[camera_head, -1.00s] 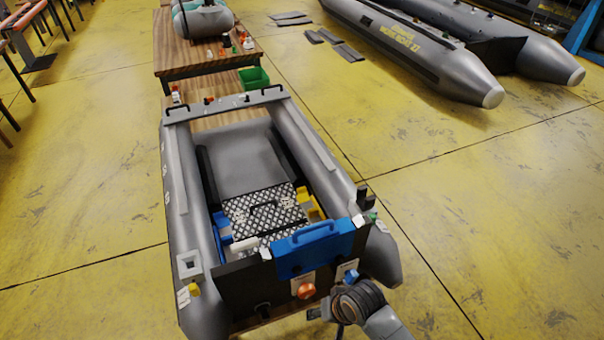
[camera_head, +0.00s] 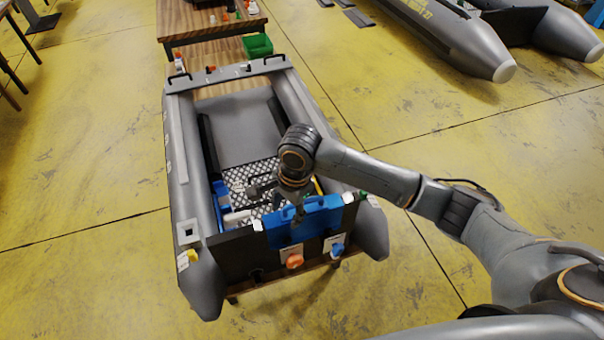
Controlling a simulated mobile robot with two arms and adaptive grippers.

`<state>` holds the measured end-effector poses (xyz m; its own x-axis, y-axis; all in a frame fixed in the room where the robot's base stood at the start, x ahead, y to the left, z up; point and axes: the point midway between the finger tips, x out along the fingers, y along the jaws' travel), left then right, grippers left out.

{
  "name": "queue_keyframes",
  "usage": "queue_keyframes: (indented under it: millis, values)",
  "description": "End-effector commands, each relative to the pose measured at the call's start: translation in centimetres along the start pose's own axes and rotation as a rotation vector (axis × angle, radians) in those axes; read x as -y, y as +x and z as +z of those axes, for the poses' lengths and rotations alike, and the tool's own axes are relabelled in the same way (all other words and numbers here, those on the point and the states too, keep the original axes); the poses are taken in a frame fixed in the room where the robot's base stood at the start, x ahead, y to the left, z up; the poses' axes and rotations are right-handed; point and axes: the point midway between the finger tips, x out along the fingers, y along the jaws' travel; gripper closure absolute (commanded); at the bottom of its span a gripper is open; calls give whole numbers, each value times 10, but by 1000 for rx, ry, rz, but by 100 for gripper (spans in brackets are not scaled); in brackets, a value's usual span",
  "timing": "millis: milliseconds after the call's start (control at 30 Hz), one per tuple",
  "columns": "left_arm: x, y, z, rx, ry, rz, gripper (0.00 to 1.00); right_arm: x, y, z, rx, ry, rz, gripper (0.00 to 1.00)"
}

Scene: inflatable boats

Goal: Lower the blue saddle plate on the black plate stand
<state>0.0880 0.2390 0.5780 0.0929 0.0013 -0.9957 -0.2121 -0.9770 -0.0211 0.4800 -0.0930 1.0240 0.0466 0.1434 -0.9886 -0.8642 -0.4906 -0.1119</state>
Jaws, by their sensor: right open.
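The blue saddle plate (camera_head: 318,223) hangs upright over the top edge of the black board (camera_head: 228,250) at the near end of the grey boat. Its blue handle is on top and is partly hidden by my right gripper (camera_head: 297,212). My right gripper points down at the handle with its jaws open; I cannot tell whether it touches it. I cannot make out a separate black plate stand. My left gripper is not in view.
The grey boat (camera_head: 182,150) has raised side tubes around a checkered plate (camera_head: 236,177) with small yellow, blue and white parts near it. Orange and blue knobs stick out below the saddle plate. A green bin (camera_head: 258,46) stands beyond.

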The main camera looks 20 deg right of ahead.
Motion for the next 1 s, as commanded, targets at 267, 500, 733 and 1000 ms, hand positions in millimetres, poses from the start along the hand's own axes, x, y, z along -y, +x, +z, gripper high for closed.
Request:
queue_keyframes:
  millis: [267,500,733,1000]
  values:
    - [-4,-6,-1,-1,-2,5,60,12,-50,-58,-115,429,79,51]
    - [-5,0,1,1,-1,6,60,11,-50,-65,-128,491,87,51]
    - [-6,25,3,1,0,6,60,9,-33,-66,-128,488,86,51]
    - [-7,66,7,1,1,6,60,6,-6,-69,-128,487,84,51]
